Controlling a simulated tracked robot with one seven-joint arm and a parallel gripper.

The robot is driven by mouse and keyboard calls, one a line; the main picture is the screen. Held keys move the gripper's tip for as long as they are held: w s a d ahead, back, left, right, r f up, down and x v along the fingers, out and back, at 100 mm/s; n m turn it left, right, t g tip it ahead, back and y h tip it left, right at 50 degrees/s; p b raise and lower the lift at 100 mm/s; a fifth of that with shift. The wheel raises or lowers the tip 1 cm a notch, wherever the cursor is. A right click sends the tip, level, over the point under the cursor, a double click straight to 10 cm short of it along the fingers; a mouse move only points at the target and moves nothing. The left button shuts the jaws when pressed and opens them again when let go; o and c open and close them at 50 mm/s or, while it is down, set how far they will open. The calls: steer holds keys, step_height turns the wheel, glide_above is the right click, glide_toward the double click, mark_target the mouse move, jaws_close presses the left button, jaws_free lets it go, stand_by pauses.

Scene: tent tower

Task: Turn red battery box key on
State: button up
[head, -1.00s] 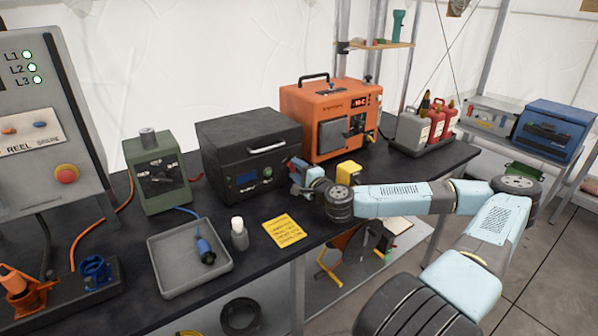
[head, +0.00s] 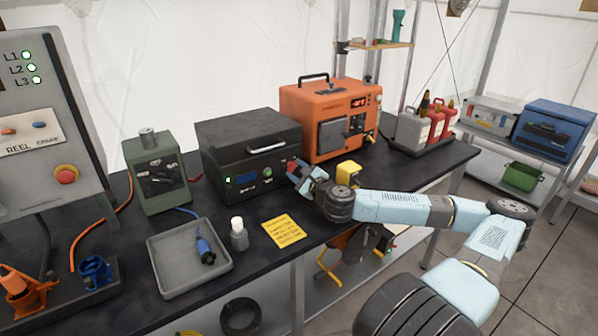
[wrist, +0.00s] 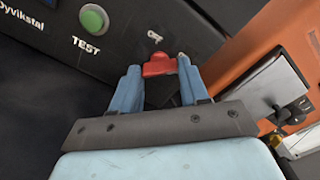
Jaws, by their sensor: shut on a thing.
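The black battery box (head: 225,163) stands on the dark bench, with a silver handle, a small screen and a green TEST button (wrist: 93,19) on its front. My gripper (wrist: 159,69) is shut on the red key, one blue finger on each side. In the head view my gripper (head: 298,174) reaches the box's right front, and a bit of red shows at its tips.
An orange unit (head: 310,110) stands close on the right of the box. A yellow block (head: 349,171) is near my wrist. A yellow note (head: 283,231), a small bottle (head: 239,234) and a grey tray (head: 190,283) lie in front. A green box (head: 157,185) stands left.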

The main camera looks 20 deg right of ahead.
steer(key=shift+a, duration=0.1)
stand_by(0.4)
steer(key=o, duration=1.1)
steer(key=shift+c, duration=0.2)
